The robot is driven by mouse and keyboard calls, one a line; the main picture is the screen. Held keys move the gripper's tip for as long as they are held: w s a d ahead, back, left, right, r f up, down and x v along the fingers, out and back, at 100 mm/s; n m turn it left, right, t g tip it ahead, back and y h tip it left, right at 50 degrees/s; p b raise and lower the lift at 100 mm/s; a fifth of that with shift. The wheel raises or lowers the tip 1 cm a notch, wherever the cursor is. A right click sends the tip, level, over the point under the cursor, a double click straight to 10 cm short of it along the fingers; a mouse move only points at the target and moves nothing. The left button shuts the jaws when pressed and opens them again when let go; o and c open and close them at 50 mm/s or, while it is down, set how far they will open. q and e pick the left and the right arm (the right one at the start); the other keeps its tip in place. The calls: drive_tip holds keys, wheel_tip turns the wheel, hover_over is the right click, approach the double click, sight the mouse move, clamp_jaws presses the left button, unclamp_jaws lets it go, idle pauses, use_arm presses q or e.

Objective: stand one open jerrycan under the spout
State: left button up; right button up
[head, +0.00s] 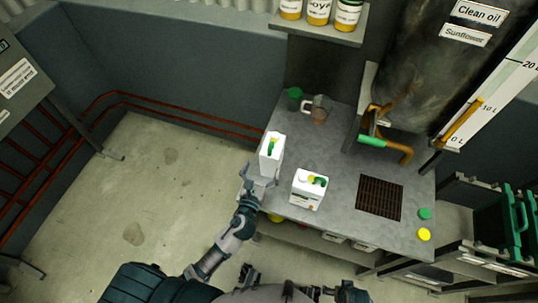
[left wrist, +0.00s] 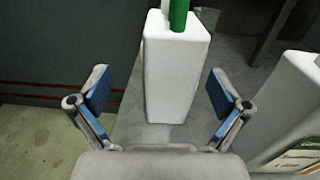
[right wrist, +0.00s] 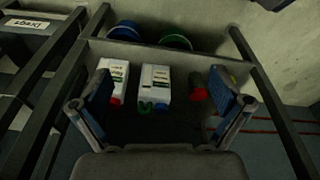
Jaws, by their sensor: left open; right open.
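Two white jerrycans stand upright on the metal bench (head: 340,215). The left jerrycan (head: 271,152) is near the bench's left edge, with a green part on top; the other jerrycan (head: 308,192) has a label and green and yellow on top. I cannot tell which is open. The spout (head: 402,152) with its green handle (head: 372,141) hangs over the bench. My left gripper (head: 250,180) is open beside the left jerrycan; in the left wrist view that jerrycan (left wrist: 173,85) shows ahead between the fingers, ungripped. My right gripper (right wrist: 160,105) is open and empty, facing a shelf.
A dark grate (head: 380,197) lies right of the jerrycans. A green cap (head: 424,213) and yellow cap (head: 424,234) lie at the right. A jug (head: 318,110) and green cup (head: 294,98) stand behind. More white containers (right wrist: 155,85) sit on the shelf.

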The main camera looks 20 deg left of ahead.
sight(271, 162)
use_arm(q)
drive_tip(key=w, duration=0.1)
drive_tip(key=w+d, duration=0.1)
drive_tip(key=w, duration=0.1)
drive_tip(key=w+d+r, duration=0.1)
drive_tip(key=w, duration=0.1)
drive_tip(key=shift+d, duration=0.15)
drive_tip(key=w, duration=0.1)
drive_tip(key=w+a, duration=0.1)
drive_tip(key=w, duration=0.1)
drive_tip(key=shift+a+f+b, duration=0.15)
drive_tip(key=shift+a+b, duration=0.15)
drive_tip(key=shift+b, duration=0.05)
drive_tip(key=shift+d, duration=0.15)
drive_tip(key=c, duration=0.5)
drive_tip(key=shift+d, duration=0.4)
drive_tip(key=c, duration=1.2)
drive_tip(key=shift+d+r, duration=0.1)
drive_tip(key=shift+r, duration=0.1)
drive_tip(key=shift+c, duration=0.2)
use_arm(e)
drive_tip(key=shift+s+d+r, duration=0.1)
drive_tip(key=shift+d+r, duration=0.65)
